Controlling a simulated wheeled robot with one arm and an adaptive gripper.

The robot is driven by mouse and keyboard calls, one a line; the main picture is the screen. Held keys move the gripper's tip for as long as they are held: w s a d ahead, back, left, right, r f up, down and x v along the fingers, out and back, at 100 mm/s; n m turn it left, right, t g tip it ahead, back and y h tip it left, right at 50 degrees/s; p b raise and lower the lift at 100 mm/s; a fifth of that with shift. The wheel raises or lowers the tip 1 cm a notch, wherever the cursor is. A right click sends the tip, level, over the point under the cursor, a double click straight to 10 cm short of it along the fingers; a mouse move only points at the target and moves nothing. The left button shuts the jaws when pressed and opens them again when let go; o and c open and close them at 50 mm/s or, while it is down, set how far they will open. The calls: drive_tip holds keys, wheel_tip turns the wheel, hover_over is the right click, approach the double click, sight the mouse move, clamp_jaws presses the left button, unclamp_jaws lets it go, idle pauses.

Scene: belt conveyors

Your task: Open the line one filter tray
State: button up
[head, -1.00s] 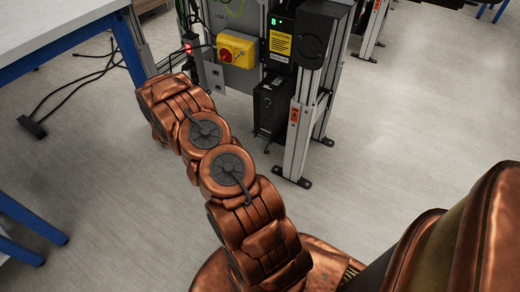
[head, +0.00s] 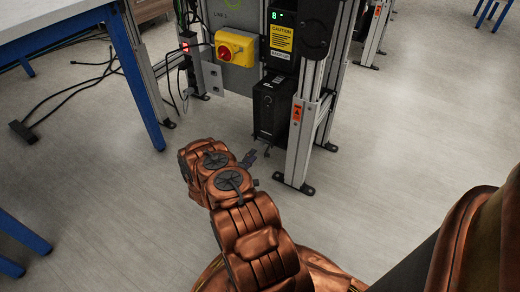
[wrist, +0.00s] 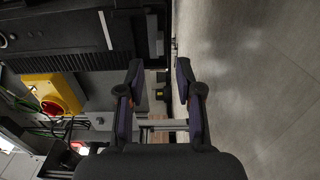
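A black box-shaped unit (head: 274,108) hangs low on the conveyor frame, under a yellow caution label. I cannot tell for sure which part is the filter tray. My gripper (head: 250,158) shows small and dark in the head view, low over the floor, in front of and below the black unit and apart from it. In the wrist view my gripper (wrist: 160,75) has its two fingers spread with nothing between them. In that view dark housing with a ribbed edge (wrist: 65,62) fills the upper left, beside the left finger.
A yellow switch box with a red knob (head: 236,48) is on the grey panel left of the unit. An aluminium post (head: 297,140) stands right of it. A blue-legged table (head: 140,85) and cables (head: 70,95) are at left. The floor (head: 390,140) is clear at right.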

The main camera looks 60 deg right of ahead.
drive_tip(key=d+b, duration=0.2)
drive_tip(key=d, duration=0.5)
drive_tip(key=shift+w+d+b, duration=0.15)
drive_tip(key=shift+b, duration=0.15)
clamp_jaws()
idle(0.5)
